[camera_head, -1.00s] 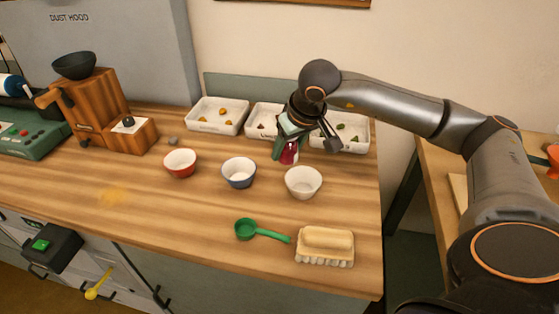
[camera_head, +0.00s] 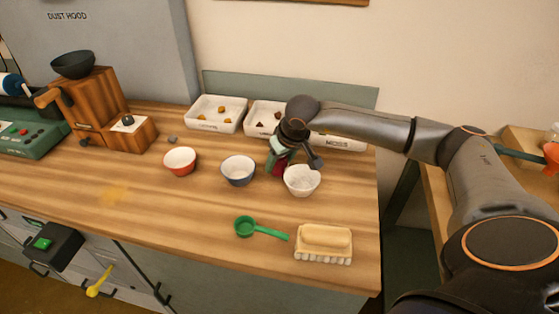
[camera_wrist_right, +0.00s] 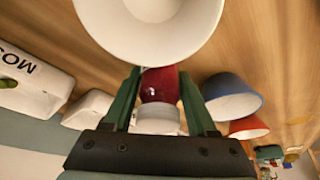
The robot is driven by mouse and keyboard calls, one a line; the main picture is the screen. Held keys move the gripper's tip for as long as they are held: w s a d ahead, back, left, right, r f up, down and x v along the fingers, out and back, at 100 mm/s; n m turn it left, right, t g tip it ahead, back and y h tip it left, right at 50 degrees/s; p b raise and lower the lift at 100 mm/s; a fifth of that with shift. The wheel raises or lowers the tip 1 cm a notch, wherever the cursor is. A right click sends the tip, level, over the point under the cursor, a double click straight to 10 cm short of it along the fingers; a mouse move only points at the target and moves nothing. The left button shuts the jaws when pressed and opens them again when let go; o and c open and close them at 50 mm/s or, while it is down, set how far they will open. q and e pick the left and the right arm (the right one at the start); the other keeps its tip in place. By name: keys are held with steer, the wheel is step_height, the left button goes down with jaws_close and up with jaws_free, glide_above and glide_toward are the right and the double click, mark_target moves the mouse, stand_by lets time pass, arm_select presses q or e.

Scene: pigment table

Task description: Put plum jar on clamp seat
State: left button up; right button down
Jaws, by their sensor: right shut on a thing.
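The plum jar (camera_head: 279,167) is dark red with a pale lid and is held in my right gripper (camera_head: 280,158), near the back of the wooden worktop. In the right wrist view, the two green fingers are shut on the jar (camera_wrist_right: 160,86), one on each side of it. The jar is close behind the white bowl (camera_head: 301,180); I cannot tell whether it touches the worktop. I cannot pick out the clamp seat for certain. A green machine (camera_head: 35,138) with a blue and white cylinder is partly cut off at the left edge. My left gripper is not in view.
A blue bowl (camera_head: 238,170) and a red bowl (camera_head: 180,161) stand left of the white bowl. White trays (camera_head: 217,126) line the back. A wooden grinder (camera_head: 97,109) stands at the left. A green scoop (camera_head: 262,231) and a brush (camera_head: 323,243) lie in front.

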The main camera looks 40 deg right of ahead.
steer(key=shift+f, duration=0.1)
steer(key=shift+c, duration=1)
jaws_free()
